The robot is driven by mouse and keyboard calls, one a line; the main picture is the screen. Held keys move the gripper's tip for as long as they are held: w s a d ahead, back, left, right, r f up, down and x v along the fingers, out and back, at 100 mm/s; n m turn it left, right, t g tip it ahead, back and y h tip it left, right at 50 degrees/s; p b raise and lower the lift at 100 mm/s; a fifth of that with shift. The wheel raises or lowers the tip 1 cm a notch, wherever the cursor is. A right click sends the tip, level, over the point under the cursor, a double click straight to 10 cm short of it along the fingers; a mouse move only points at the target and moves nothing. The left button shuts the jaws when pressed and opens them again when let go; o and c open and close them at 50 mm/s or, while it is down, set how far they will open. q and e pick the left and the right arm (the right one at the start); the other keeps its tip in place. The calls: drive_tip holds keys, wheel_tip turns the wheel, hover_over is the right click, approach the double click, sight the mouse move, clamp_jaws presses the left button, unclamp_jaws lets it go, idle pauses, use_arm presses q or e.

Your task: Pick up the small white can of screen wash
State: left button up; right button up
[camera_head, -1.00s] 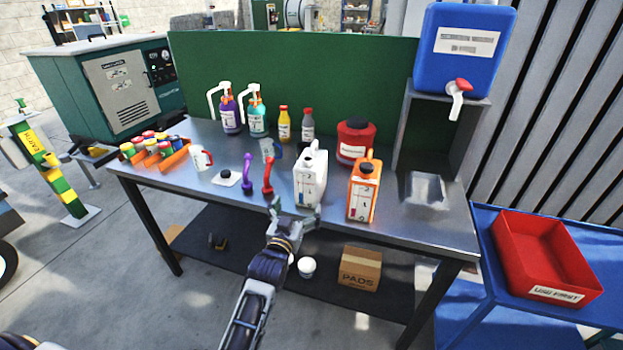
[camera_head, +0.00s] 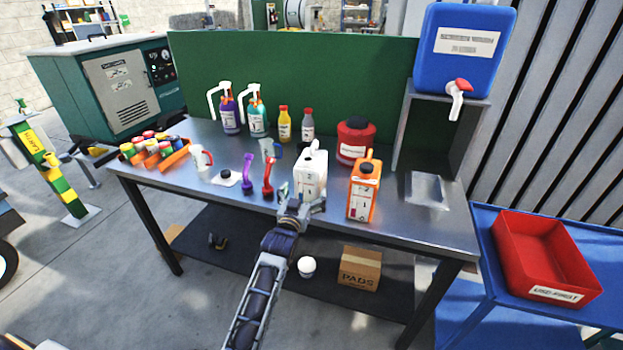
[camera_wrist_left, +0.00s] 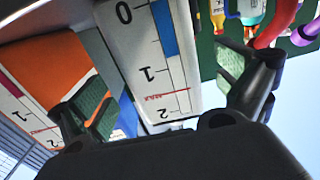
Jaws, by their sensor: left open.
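The small white can (camera_head: 311,174) stands upright near the front edge of the metal bench. My left gripper (camera_head: 301,200) is open in front of the can's lower part. In the left wrist view, the can's white face (camera_wrist_left: 150,55), with a blue bar and a 0-1-2 scale, shows between the two open, green-padded fingers (camera_wrist_left: 165,85). I cannot tell whether either finger touches it. My right gripper is not in view.
An orange can (camera_head: 363,190) stands close to the right of the white can. Red (camera_head: 268,178) and purple (camera_head: 248,172) spouts stand to its left. A red round container (camera_head: 355,141) and bottles (camera_head: 307,125) are behind. A red bin (camera_head: 540,258) is on the blue table at right.

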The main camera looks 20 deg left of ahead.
use_arm(q)
drive_tip(key=shift+w, duration=0.65)
drive_tip(key=shift+w+r, duration=0.2)
drive_tip(key=shift+w, duration=0.5)
drive_tip(key=shift+w+r, duration=0.15)
drive_tip(key=shift+w, duration=0.5)
drive_tip(key=shift+w+a, duration=0.1)
drive_tip(key=shift+w, duration=1.15)
drive_tip(key=c, duration=1.9)
drive_tip(key=shift+r, duration=0.15)
